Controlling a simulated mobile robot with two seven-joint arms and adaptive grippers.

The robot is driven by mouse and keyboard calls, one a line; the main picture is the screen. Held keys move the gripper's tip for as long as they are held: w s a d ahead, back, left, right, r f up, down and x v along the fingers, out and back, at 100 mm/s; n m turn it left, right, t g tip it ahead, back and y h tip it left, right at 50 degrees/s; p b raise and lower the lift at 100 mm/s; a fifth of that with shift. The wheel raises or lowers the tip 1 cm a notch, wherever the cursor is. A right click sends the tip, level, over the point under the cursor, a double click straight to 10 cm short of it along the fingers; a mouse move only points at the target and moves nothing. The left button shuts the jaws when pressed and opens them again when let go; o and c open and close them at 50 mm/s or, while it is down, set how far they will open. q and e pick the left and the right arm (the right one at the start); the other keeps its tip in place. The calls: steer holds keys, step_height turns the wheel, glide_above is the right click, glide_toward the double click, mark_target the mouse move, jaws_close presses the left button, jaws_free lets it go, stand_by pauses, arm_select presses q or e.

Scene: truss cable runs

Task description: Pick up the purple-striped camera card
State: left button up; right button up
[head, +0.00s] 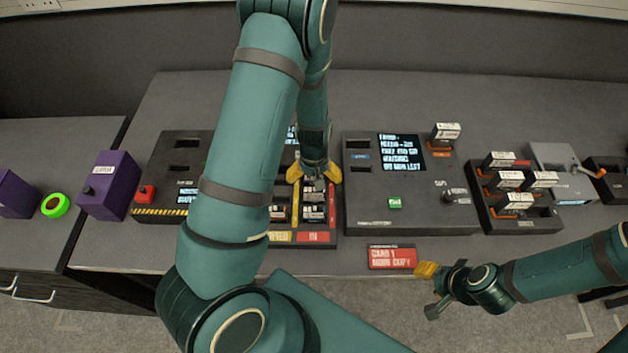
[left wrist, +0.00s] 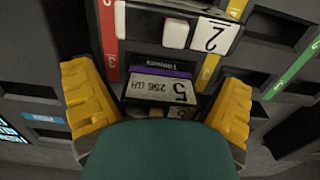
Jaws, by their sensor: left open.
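In the left wrist view the purple-striped camera card (left wrist: 160,88) stands in a slot of the card tray. Its white label reads 5 and 256 GB upside down, with the purple stripe along the label's far edge. My left gripper (head: 313,172) is open over the tray (head: 325,237). In the left wrist view its yellow fingers (left wrist: 160,106) are on either side of the card, with a gap to each side. In the head view the gripper and arm cover much of this part of the tray. My right gripper (head: 430,290) is open and empty near the front table edge.
Another white-labelled card (left wrist: 213,36) stands just beyond the striped card. A dark console (head: 365,205) with a screen is right of the tray, and a rack of orange-based cards (head: 520,225) farther right. A red sign (head: 392,257) lies at the front edge. Purple boxes (head: 108,185) stand left.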

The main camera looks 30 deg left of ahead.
arm_select(q)
steer(key=c, duration=1)
steer(key=shift+c, duration=1.1)
